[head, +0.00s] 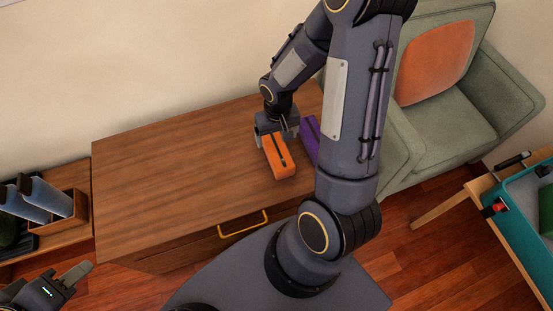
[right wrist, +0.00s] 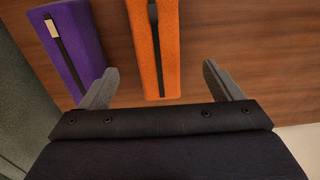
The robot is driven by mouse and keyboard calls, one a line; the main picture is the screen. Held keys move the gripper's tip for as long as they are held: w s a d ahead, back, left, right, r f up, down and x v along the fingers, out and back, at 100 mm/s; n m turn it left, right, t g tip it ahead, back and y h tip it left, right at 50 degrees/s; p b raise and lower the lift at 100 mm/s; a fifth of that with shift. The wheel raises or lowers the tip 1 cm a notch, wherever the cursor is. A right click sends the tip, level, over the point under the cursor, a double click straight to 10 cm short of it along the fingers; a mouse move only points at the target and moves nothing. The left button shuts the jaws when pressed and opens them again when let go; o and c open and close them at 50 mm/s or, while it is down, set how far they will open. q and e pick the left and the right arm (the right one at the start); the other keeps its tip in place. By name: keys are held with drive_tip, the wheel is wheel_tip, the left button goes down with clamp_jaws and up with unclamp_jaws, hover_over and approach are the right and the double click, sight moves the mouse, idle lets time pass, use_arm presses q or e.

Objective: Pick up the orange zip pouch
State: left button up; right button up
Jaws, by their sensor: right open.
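The orange zip pouch (head: 279,157) lies on the wooden dresser top, with a dark zip along its length. In the right wrist view the orange zip pouch (right wrist: 155,45) reaches in between the two open fingers, with a gap on each side. My right gripper (head: 277,130) is at the pouch's far end; its open fingers also show in the right wrist view (right wrist: 160,87). I cannot tell whether a finger touches the pouch. My left gripper (head: 70,280) is at the lower left, away from the dresser; its finger opening cannot be made out.
A purple pouch (head: 311,136) lies just right of the orange one, partly behind my right arm, and close to one finger in the right wrist view (right wrist: 74,45). A green armchair (head: 440,120) stands to the right. The dresser top (head: 180,150) is clear on the left.

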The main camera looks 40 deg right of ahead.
sight(277, 147)
drive_tip(key=f+b, duration=0.1)
drive_tip(key=f, duration=0.4)
drive_tip(key=f+b, duration=0.1)
drive_tip(key=f, duration=0.4)
drive_tip(key=shift+w+d, duration=0.15)
drive_tip(key=shift+w, duration=0.05)
drive_tip(key=shift+c, duration=0.2)
drive_tip(key=shift+r, duration=0.1)
drive_tip(key=c, duration=1.2)
